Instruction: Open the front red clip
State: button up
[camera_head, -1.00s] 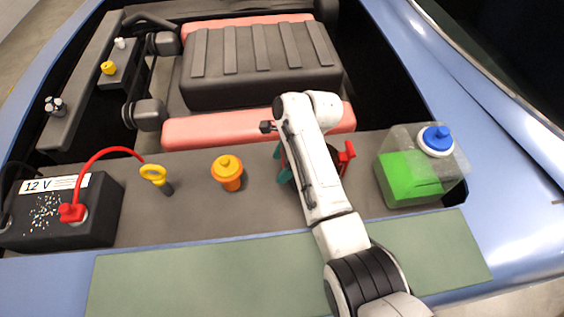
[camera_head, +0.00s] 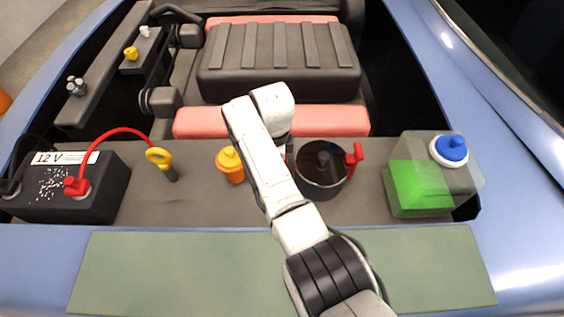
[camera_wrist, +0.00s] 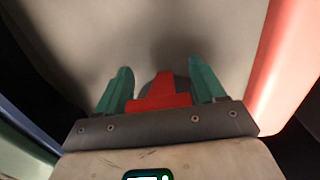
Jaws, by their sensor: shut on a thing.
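A round black lidded housing (camera_head: 322,172) stands on the grey deck, right of my arm in the head view. A red clip (camera_head: 354,160) sticks up at its right side. In the wrist view another red clip part (camera_wrist: 164,94) lies between the two teal fingers of my gripper (camera_wrist: 163,90), which is shut on it. A dark rounded shape shows just behind this red part. I cannot tell whether the held clip's latch has moved.
An orange cap (camera_head: 230,165) stands close left of my arm. A yellow-ringed dipstick (camera_head: 160,160) and a 12 V battery (camera_head: 105,195) are farther left. A green-filled tank (camera_head: 418,185) stands right of the housing.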

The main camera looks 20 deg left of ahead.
jog(key=shift+s+a+f, duration=0.2)
jog(key=shift+a+f, duration=0.15)
jog(key=shift+a, duration=0.05)
jog(key=o, duration=1.3)
jog(key=shift+o, duration=0.2)
jog(key=shift+r, duration=0.1)
notch_tip(320, 180, up, 11)
jog(key=shift+w+f+b, duration=0.1)
jog(key=shift+f+b, duration=0.05)
jog(key=shift+b, duration=0.15)
jog(key=shift+f, duration=0.1)
